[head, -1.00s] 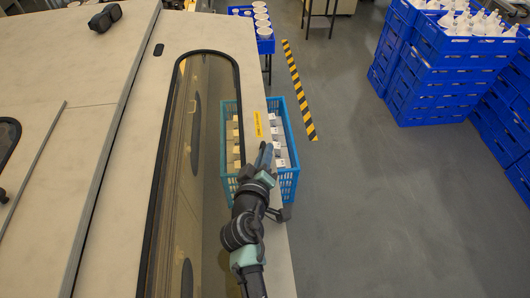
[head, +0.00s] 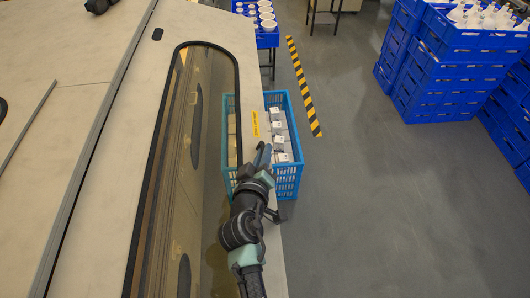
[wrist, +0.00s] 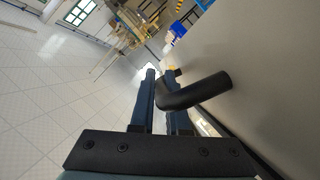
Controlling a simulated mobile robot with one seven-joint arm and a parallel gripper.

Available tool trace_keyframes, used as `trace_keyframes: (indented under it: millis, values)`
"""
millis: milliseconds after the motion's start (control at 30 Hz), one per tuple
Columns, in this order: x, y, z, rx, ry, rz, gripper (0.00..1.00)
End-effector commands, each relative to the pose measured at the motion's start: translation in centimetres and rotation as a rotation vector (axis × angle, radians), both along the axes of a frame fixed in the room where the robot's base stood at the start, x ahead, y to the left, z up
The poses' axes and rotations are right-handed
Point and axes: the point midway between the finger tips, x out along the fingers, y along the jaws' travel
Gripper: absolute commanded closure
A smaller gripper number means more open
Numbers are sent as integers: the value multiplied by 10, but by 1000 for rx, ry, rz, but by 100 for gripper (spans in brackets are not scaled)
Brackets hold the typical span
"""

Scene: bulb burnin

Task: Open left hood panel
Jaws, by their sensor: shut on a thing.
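The hood panel (head: 220,30) is a large beige sheet with a long, dark-rimmed tinted window (head: 210,120). It fills the left and middle of the head view, and its right edge runs beside my arm. My gripper (head: 263,156) is at that right edge, just below a yellow label (head: 255,125). In the wrist view, a bent black handle (wrist: 200,92) stands out from the panel face (wrist: 265,75), and my gripper's fingers are shut on it. The handle is hidden behind my gripper in the head view. I cannot tell how far the panel stands open.
A blue crate (head: 296,120) of small white boxes stands partly behind the panel. Stacked blue crates (head: 440,90) of white bulbs stand at right, and a blue tray (head: 267,38) of white cups at the back. A striped floor line (head: 304,85) crosses open grey floor.

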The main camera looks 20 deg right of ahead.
Motion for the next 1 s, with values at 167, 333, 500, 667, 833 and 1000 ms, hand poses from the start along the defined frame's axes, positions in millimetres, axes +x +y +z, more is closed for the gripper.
trace_keyframes:
  millis: [167, 333, 500, 667, 833, 1000]
  values:
    - [0, 1, -1, 1, 3, 1, 76]
    - [0, 1, -1, 0, 2, 1, 74]
    - [-1, 1, 0, 0, 3, 1, 74]
    - [-11, 7, 2, -1, 2, 2, 74]
    - [-33, 22, 9, -1, 2, 5, 74]
    - [-59, 38, 17, 1, 2, 6, 74]
